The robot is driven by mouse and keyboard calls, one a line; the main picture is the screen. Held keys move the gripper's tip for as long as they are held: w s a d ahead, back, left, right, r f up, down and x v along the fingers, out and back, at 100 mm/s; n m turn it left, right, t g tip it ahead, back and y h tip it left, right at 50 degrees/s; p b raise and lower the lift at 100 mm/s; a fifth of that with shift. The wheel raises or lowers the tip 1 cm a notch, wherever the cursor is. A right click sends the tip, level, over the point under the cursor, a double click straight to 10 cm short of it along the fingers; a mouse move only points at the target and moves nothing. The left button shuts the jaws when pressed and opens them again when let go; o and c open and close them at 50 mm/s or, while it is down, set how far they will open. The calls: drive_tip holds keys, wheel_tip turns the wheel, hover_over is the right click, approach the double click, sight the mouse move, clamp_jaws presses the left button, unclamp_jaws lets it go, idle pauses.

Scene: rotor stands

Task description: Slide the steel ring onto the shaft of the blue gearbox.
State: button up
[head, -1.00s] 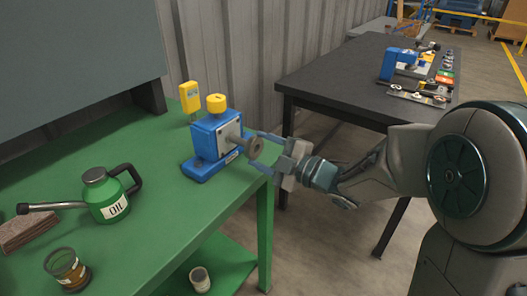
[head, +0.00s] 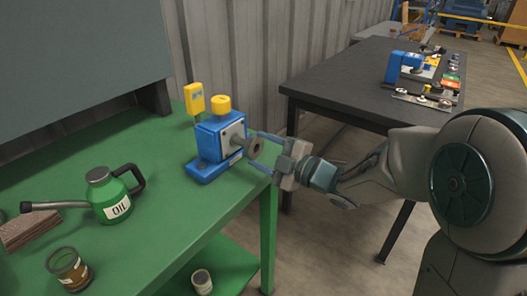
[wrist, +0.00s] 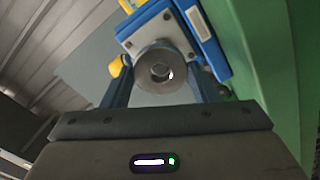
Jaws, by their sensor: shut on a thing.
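The blue gearbox (head: 207,140) stands on the green bench, its grey face plate turned toward my gripper. The steel ring (head: 254,146) is held by my gripper (head: 258,150) just in front of that plate. In the wrist view the ring (wrist: 145,76) sits between my two fingers (wrist: 160,82), facing the gearbox plate (wrist: 147,38). The shaft's end shows inside the ring's hole, so the ring appears to be around the shaft. A gap remains between ring and plate. The rest of the shaft is mostly hidden by the ring.
A yellow device (head: 194,99) stands behind the gearbox. A green oil can (head: 109,196), a brown-filled jar (head: 68,268) and a brown block (head: 20,233) are at the left. A dark table (head: 340,82) with a blue stand (head: 399,66) is behind my arm.

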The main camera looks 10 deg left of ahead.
sight(252, 147)
drive_tip(key=shift+w+a, duration=0.1)
drive_tip(key=shift+a, duration=0.15)
drive_tip(key=shift+b+x, duration=0.35)
drive_tip(key=shift+x, duration=0.75)
drive_tip(key=shift+w+a, duration=0.1)
drive_tip(key=shift+a, duration=0.2)
drive_tip(key=shift+w+a+b, duration=0.25)
drive_tip(key=shift+a+b, duration=0.05)
drive_tip(key=shift+a, duration=0.4)
drive_tip(key=o, duration=1.5)
drive_tip(key=shift+c, duration=0.2)
